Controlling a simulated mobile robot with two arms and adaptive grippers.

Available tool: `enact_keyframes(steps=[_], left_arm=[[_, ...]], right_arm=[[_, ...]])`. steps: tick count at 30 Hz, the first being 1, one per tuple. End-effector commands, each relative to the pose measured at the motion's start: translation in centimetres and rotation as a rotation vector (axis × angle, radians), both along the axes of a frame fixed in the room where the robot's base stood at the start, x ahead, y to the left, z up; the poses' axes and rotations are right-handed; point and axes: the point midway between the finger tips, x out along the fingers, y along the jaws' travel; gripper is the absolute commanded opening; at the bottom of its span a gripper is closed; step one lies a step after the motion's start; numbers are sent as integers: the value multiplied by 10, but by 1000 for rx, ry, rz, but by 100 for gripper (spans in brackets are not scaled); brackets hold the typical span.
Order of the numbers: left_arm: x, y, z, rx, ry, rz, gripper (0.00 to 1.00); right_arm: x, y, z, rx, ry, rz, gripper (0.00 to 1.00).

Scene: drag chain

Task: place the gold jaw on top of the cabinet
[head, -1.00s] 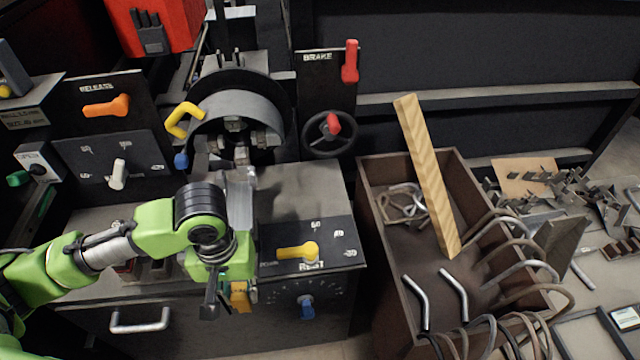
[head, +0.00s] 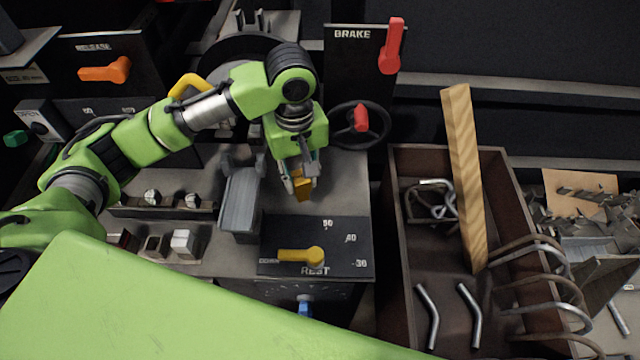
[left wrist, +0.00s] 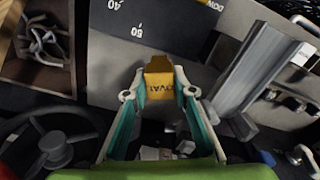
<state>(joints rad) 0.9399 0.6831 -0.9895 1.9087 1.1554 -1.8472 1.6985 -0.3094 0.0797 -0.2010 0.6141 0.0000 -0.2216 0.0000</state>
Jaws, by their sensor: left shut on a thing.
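My left gripper (head: 302,184) is shut on the gold jaw (head: 301,193), a small yellow-gold block, and points down over the grey cabinet top (head: 344,188). In the left wrist view the jaw (left wrist: 160,78) sits between the two fingertips (left wrist: 160,94), with part of some dark lettering showing on it. The jaw is behind the dial panel and right of a grey metal block. I cannot tell whether it touches the top. My right gripper is not in view.
The grey upright block (head: 240,203) stands close to the left of the gripper. A dial panel with a yellow lever (head: 300,255) lies in front. A black handwheel (head: 358,128) is behind right. A brown bin (head: 400,240) of bent rods and a wooden plank (head: 464,180) is at right.

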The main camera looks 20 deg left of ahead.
Motion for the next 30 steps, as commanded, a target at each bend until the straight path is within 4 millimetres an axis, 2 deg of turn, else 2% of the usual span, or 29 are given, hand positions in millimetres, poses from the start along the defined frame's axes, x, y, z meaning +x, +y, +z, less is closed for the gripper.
enact_keyframes(steps=[1, 3, 10, 14, 21, 30], left_arm=[[12, -6, -4, -1, -1, 0, 0], [22, -10, -21, 1, 2, 0, 0], [47, -20, -53, -1, -1, -1, 0], [52, -22, -60, 1, -1, -2, 0], [55, -23, -90, 1, 0, -2, 0], [55, -23, -94, 0, -3, -2, 0]], right_arm=[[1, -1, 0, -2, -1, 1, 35], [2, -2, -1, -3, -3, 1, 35], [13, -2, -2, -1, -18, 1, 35], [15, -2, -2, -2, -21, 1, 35], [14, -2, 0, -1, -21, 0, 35], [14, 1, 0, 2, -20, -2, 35]])
